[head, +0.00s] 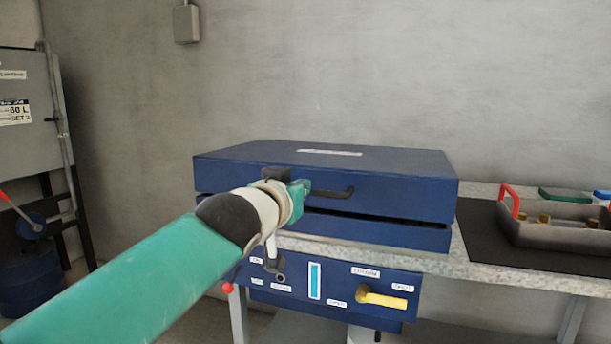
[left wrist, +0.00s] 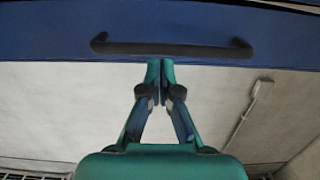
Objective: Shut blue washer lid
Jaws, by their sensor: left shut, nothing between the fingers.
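The blue washer (head: 340,236) stands on the bench with its blue lid (head: 400,192) lowered almost flat. A narrow dark gap shows between the lid's front and the body. A black bar handle (head: 335,193) is on the lid's front face; it also shows in the left wrist view (left wrist: 175,49). My left gripper (head: 302,190) is at the lid's front, by the left part of the handle. In the left wrist view its fingers (left wrist: 160,66) are together and empty, with the tips close to the handle. Whether they touch it I cannot tell. My right gripper is out of view.
A control panel with a yellow lever (head: 382,299) is below the washer. A grey tray (head: 552,231) with a red handle and brass pieces sits on a dark mat (head: 485,235) at right. A grey tank (head: 25,140) on a black stand is at left.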

